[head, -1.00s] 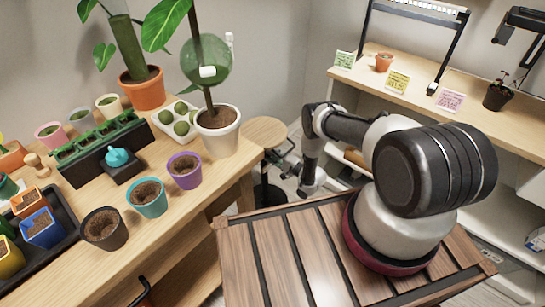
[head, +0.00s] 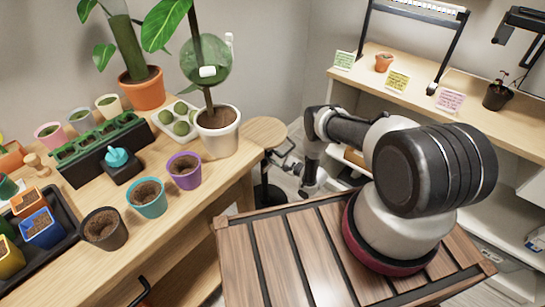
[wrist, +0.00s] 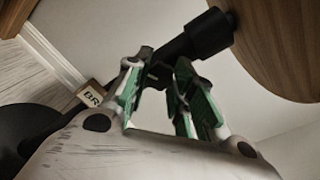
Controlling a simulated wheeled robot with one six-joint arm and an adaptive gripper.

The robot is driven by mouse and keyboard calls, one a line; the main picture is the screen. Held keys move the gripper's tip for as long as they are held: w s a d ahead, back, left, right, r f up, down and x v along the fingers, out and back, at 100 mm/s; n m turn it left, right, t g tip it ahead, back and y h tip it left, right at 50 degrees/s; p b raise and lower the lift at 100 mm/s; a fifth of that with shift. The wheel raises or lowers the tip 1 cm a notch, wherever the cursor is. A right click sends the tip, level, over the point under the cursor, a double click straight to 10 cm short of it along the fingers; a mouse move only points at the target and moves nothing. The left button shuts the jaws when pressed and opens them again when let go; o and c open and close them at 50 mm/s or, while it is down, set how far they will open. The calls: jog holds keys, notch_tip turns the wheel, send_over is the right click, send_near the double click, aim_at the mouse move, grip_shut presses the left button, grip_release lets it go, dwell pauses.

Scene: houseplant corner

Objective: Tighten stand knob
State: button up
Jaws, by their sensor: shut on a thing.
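The plant stand has a round wooden top (head: 264,131) on a dark post, beside the plant table in the head view. In the wrist view the underside of its top (wrist: 285,45) fills the upper right, with the black collar and post (wrist: 200,36) below it. My gripper (wrist: 163,72) has green-padded fingers and is shut on the dark stand knob (wrist: 159,73) beside the post. The fingers hide most of the knob. In the head view my gripper (head: 279,154) is small, just below the right edge of the stand top.
The plant table (head: 75,250) holds pots and a white-potted plant (head: 218,132) close to the stand. A slatted wooden surface (head: 285,250) lies in front. A shelf bench (head: 450,100) stands at the right. A small lettered box (wrist: 91,94) shows behind my gripper.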

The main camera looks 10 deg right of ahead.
jog(key=shift+f, duration=0.1)
dwell(0.4)
jog(key=o, duration=1)
jog(key=shift+o, duration=0.2)
jog(key=v, duration=1.2)
jog(key=shift+d, duration=0.1)
